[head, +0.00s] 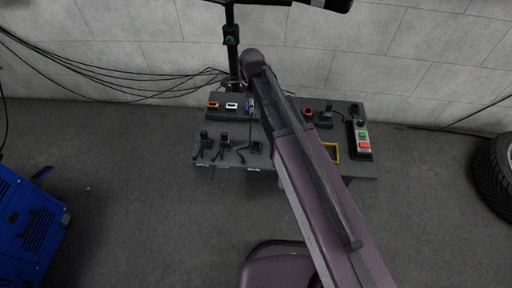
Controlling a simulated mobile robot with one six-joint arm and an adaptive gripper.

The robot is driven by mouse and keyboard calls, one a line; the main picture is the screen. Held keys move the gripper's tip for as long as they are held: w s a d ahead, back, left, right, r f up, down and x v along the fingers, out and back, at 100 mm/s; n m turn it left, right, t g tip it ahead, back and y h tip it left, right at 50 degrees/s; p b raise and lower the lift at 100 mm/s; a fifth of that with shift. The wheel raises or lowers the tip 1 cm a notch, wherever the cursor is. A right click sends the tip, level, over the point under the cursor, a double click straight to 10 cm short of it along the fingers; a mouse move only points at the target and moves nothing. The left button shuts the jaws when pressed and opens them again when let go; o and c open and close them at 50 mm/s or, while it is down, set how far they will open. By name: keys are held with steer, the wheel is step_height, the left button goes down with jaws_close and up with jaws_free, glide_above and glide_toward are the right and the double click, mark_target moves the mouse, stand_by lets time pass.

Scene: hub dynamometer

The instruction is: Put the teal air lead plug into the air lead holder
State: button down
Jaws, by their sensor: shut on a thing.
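My arm crosses the middle of the head view and covers part of the bench. My gripper does not show; what it holds cannot be seen. I cannot make out the teal air lead plug. A row of small holders stands along the back of the bench: an orange-rimmed one (213,105), a white-rimmed one (231,105), a blue one (250,106) partly beside my arm, and another orange-rimmed one (308,112) to the right. I cannot tell which is the air lead holder.
The dark bench (200,157) carries small dark plugs with leads (225,140) at its front left. A black post (233,60) rises behind. A tyre (495,170) stands far right.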

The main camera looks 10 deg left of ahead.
steer(key=s+d, duration=0.2)
steer(key=s, duration=0.7)
steer(key=shift+s+d, duration=0.15)
stand_by(1.3)
steer(key=shift+f, duration=0.15)
stand_by(0.3)
steer(key=shift+f+b, duration=1.75)
steer(key=shift+b, duration=0.2)
steer(key=shift+f+b, duration=1.5)
steer(key=shift+c, duration=2.3)
jaws_free()
steer(key=shift+r, duration=0.25)
